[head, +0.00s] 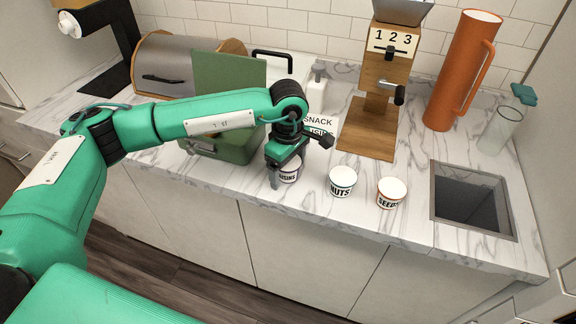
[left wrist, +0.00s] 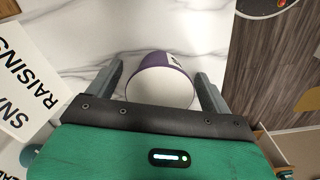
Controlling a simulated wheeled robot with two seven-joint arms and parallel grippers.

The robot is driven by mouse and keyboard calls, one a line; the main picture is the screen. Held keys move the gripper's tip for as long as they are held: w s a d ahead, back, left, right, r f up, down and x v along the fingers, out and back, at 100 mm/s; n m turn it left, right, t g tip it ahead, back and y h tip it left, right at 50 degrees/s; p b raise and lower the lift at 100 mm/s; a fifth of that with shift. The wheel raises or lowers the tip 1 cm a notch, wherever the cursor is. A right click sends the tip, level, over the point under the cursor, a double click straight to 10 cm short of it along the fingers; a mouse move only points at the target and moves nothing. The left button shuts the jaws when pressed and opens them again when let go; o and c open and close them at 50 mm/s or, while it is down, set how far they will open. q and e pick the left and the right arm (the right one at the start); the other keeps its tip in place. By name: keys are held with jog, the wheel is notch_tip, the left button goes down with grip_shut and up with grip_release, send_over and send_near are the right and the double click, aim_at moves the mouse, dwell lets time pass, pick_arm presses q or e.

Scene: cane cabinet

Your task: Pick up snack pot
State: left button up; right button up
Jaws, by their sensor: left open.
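A sign (head: 322,124) reading SNACK and RAISINS stands on the counter; its lettering also shows in the left wrist view (left wrist: 28,88). The raisins pot (head: 289,174), white with dark lettering, stands near the counter's front edge. My left gripper (head: 283,178) is over it and partly hides it. The nuts pot (head: 343,182) and the seeds pot (head: 390,193) stand to the right. My right gripper is not in view.
An open green box (head: 228,148) stands left of my gripper. A wooden dispenser (head: 372,110), an orange jug (head: 461,75) and a glass bottle (head: 503,128) stand behind. A sink (head: 470,200) is at right. The counter's front edge is close to the pots.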

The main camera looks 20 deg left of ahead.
pick_arm(q)
jog(key=c, duration=1)
jog(key=shift+c, duration=0.4)
jog(key=shift+r, duration=0.1)
